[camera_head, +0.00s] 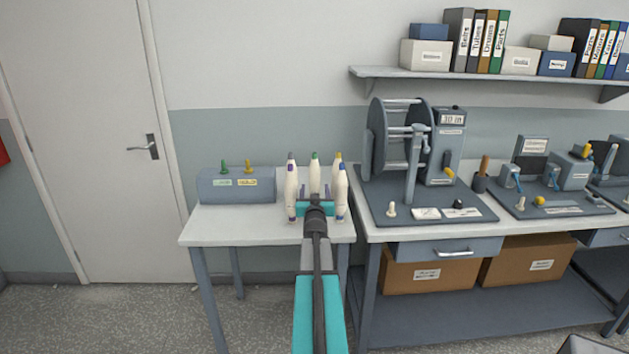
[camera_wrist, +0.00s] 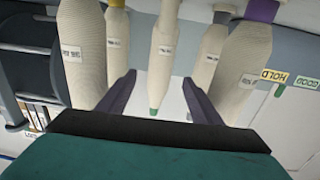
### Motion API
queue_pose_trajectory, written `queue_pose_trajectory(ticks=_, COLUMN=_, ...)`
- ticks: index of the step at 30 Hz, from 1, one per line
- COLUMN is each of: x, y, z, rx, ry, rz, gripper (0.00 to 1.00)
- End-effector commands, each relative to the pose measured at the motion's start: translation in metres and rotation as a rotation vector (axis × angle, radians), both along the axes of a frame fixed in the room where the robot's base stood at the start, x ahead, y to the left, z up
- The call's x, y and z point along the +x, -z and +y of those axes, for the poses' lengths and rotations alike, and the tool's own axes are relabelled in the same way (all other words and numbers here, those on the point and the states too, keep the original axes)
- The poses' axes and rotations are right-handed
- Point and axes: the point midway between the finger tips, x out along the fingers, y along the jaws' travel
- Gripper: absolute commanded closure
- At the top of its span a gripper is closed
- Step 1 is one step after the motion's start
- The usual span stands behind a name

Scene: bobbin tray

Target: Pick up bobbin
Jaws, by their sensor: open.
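Several cream, thread-wound bobbins with coloured tips stand upright on the small white table. My gripper (camera_head: 315,190) is open in front of the green-tipped bobbin. In the wrist view the open jaws (camera_wrist: 159,78) point at this bobbin (camera_wrist: 163,55), which shows between the fingers with its green tip downward in the picture. Whether they touch it I cannot tell. The bobbins' bases are partly hidden.
A grey-blue box (camera_head: 210,192) with a green and a yellow peg stands left on the small table (camera_head: 225,228); its labels read HOLD and GOOD in the wrist view. A winding machine (camera_head: 376,150) stands on the workbench to the right. The table's front left is clear.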

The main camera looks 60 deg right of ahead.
Motion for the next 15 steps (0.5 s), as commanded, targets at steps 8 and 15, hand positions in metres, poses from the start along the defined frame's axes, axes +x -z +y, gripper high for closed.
queue_pose_trajectory(ticks=8, x=0.007, y=-0.001, z=-0.011, rx=0.0, ry=0.0, rz=0.0, gripper=0.41)
queue_pose_trajectory(ticks=15, x=0.018, y=0.0, z=-0.026, rx=0.001, ry=0.0, rz=0.001, gripper=0.41)
